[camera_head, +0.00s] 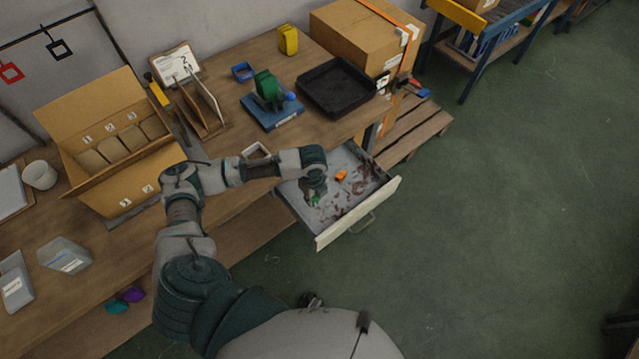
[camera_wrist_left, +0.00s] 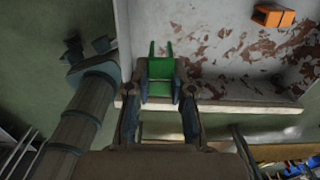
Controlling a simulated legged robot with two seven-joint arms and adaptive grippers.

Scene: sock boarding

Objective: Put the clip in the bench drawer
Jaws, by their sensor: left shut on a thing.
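The bench drawer (camera_head: 327,236) is pulled open at the bench's front edge, with a grey, rust-stained floor. My left gripper (camera_head: 314,193) reaches over the drawer from the left. In the left wrist view my left gripper (camera_wrist_left: 162,90) is shut on a green clip (camera_wrist_left: 160,70), whose two prongs point away from the fingers. In the head view only a small bit of green (camera_head: 315,201) shows below the gripper. I cannot tell whether the clip touches the drawer floor.
A small orange block (camera_head: 341,176) lies in the drawer; it also shows in the left wrist view (camera_wrist_left: 273,15). On the bench (camera_head: 215,148) stand a black tray (camera_head: 336,88), a blue-based fixture (camera_head: 272,112) and an open cardboard box (camera_head: 125,205). The drawer's right half is mostly free.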

